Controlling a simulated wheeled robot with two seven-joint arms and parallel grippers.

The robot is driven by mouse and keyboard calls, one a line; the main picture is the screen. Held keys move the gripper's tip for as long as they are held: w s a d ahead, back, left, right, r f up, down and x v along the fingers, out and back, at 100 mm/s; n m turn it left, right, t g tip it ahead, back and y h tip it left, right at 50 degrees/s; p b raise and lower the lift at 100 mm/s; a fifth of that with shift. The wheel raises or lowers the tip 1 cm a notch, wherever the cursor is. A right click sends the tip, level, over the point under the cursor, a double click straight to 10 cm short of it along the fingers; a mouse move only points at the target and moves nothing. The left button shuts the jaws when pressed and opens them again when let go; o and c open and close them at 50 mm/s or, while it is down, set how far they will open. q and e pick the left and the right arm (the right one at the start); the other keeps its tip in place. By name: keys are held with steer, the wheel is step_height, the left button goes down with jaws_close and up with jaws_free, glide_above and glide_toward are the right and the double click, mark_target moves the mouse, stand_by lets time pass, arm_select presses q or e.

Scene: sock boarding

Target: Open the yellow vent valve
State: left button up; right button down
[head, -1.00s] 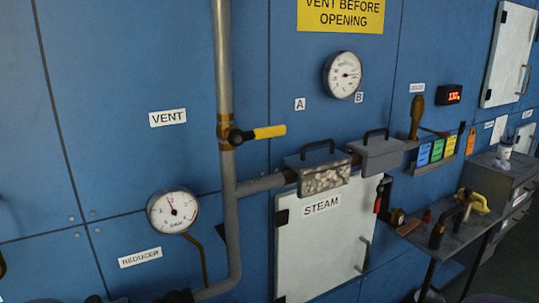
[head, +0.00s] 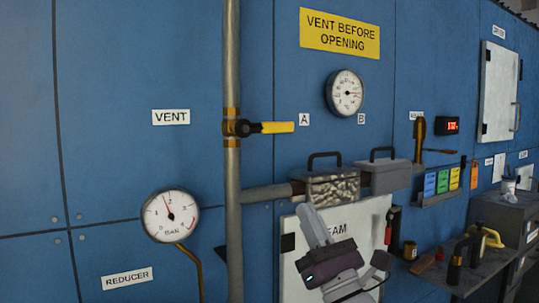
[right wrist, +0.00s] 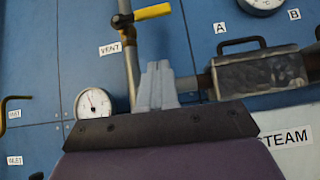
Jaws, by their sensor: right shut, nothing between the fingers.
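The yellow vent valve handle (head: 277,127) points right, level, from its dark hub and brass fitting on the vertical grey pipe (head: 232,190). The VENT label (head: 171,117) is to its left. The handle also shows at the top of the right wrist view (right wrist: 152,12). My right gripper (head: 308,212) is below and right of the handle, in front of the STEAM door, apart from the valve. Its pale fingers (right wrist: 157,72) are shut and empty, pointing up. My left gripper is not in view.
Two boxes with top handles, one speckled (head: 333,187) and one grey (head: 384,177), sit on the side pipe just above my right gripper. A pressure gauge (head: 170,215) is at lower left. A tool shelf (head: 475,268) stands at right. The wall around the handle is clear.

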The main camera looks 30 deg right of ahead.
mark_target(267, 128)
stand_by(0.3)
steer(key=s+r+p+x, duration=0.2)
steer(key=p+x, duration=0.3)
steer(key=x, duration=0.7)
steer(key=shift+w+r+h, duration=0.3)
steer(key=shift+d, duration=0.15)
